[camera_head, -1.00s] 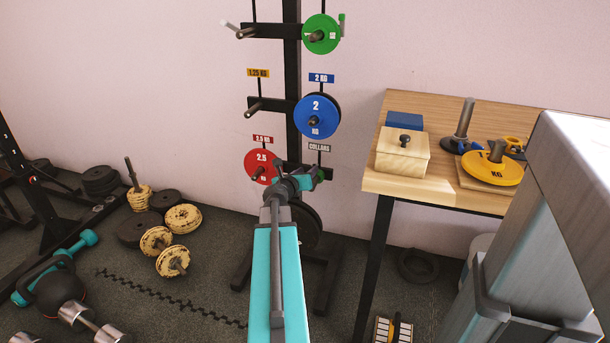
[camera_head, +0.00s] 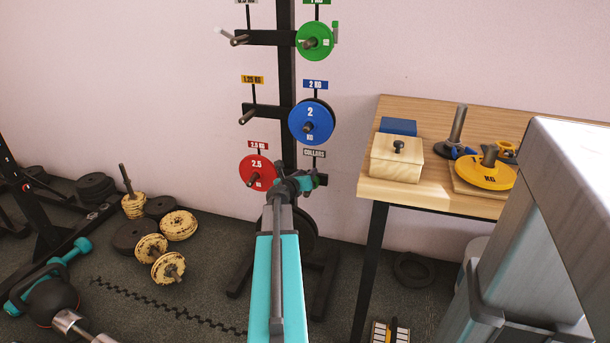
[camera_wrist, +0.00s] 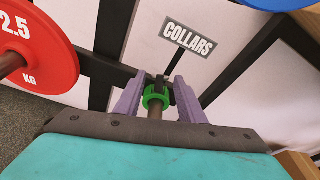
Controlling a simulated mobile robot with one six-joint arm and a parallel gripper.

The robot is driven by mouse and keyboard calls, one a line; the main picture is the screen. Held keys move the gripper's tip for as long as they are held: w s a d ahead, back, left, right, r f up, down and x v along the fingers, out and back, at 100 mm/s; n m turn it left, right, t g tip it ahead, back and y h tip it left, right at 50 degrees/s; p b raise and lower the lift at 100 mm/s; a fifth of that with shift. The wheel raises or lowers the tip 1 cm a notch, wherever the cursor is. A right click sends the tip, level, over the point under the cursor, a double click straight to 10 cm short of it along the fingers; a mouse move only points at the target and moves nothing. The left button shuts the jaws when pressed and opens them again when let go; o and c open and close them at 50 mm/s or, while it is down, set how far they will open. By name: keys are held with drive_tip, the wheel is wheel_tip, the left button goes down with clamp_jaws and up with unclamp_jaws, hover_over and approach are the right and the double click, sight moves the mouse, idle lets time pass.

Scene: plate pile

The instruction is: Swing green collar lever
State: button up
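In the wrist view a small green collar (camera_wrist: 155,97) sits on a dark peg, below the COLLARS label (camera_wrist: 188,38). A dark piece shows just behind it; I cannot tell whether that is its lever. My gripper (camera_wrist: 160,84) is open, with one purple finger on each side of the collar; contact is not clear. In the head view my gripper (camera_head: 299,182) is at the rack below the COLLARS label (camera_head: 314,154), and a bit of green (camera_head: 315,181) shows beside it. My arm hides most of the peg there.
The red 2.5 plate (camera_head: 256,174) hangs left of my gripper and also shows in the wrist view (camera_wrist: 38,45). The blue plate (camera_head: 311,122) and green plate (camera_head: 315,41) hang above. A wooden table (camera_head: 375,190) with a box (camera_head: 397,158) stands to the right.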

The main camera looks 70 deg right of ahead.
drive_tip(key=shift+d, duration=0.35)
drive_tip(key=shift+c, duration=0.4)
drive_tip(key=c, duration=0.5)
drive_tip(key=shift+o, duration=0.2)
